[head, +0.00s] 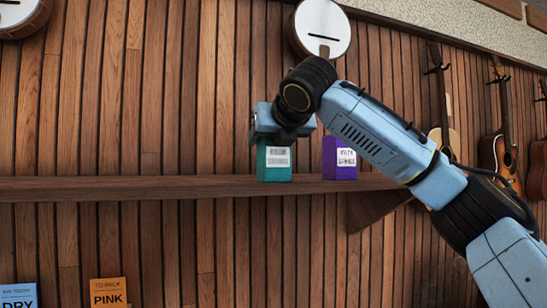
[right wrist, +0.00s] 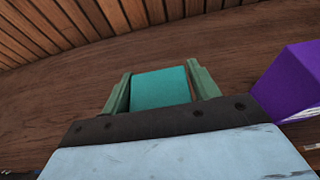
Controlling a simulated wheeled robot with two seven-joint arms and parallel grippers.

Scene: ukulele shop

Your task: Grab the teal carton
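The teal carton (head: 275,162) stands upright on the wooden wall shelf, with a white label on its front. My right gripper is over its top, and my wrist hides the upper part of the carton in the head view. In the right wrist view, the top of the teal carton (right wrist: 161,88) sits between the two green fingers of my right gripper (right wrist: 160,84). One finger is close along each side. I cannot tell whether they press on it. My left gripper is not in view.
A purple carton (head: 340,158) stands on the shelf (head: 130,188) just right of the teal one, and it also shows in the right wrist view (right wrist: 292,82). The shelf to the left is clear. Instruments hang on the slatted wall.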

